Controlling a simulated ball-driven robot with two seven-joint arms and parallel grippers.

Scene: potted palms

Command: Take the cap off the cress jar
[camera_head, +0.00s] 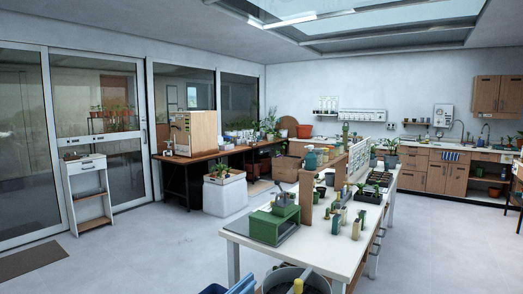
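I cannot pick out the cress jar or its cap for certain at this distance. Several small jars or bottles stand on the white table, among them an upright one (336,222) near its front and another (356,229) to the right of it. Their tops and contents are too small to read. Neither of my grippers is in view.
The long white table (315,252) carries a green device (270,226), a wooden shelf unit and dark seed trays (369,194). A round tub (296,279) stands before it. A white planter box (225,194) and a white side stand (89,192) are at left. The left floor is mostly clear.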

